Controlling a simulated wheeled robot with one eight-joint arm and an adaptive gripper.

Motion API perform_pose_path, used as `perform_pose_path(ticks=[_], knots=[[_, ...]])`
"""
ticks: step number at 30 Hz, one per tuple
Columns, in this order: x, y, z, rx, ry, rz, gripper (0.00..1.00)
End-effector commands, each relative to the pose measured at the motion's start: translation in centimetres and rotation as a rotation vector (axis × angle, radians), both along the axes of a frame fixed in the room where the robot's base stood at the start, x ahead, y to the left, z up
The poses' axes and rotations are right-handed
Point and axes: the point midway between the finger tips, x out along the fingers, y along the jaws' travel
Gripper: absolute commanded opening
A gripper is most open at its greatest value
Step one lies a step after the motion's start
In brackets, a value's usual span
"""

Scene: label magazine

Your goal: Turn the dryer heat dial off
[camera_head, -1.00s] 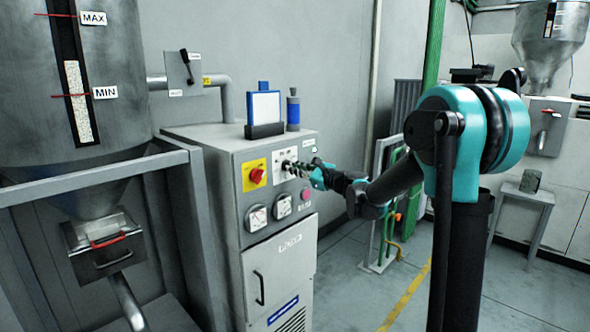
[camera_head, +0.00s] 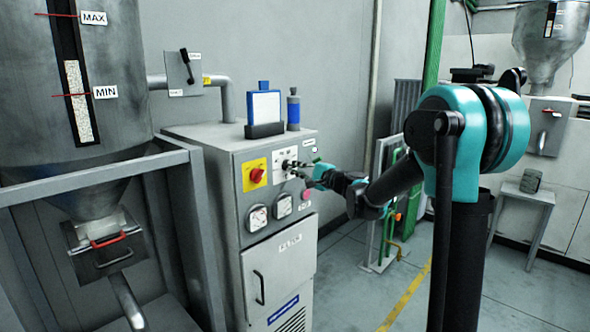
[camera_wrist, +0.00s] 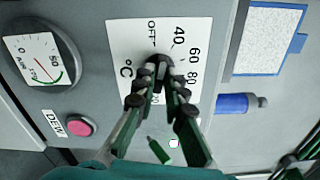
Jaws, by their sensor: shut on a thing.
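The heat dial is a black knob (camera_wrist: 157,68) on a white scale plate (camera_wrist: 126,42) marked OFF, 40, 60, 80 and °C. The plate is on the front of the grey dryer cabinet (camera_head: 225,205), where the dial (camera_head: 287,165) also shows in the head view. My gripper (camera_wrist: 158,92) reaches the dial from the front, one dark finger on each side, and is shut on it. The fingers hide the lower part of the scale. I cannot tell exactly which mark the dial points to.
A red knob on a yellow plate (camera_head: 248,184) is left of the dial. A pink button (camera_wrist: 80,125) and a round gauge (camera_wrist: 40,58) are close by. A blue bottle (camera_head: 293,110) and a blue-framed panel (camera_head: 266,106) stand on the cabinet.

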Motion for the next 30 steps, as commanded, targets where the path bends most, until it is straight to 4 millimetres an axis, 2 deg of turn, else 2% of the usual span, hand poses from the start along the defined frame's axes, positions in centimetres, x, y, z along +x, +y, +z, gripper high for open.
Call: perform_pose_path(ticks=[15, 30], knots=[[-0.08, 0.01, -0.15, -0.22, -0.28, 0.001, 0.0], [-0.1, 0.01, -0.18, -0.267, -0.339, 0.001, 0.0]])
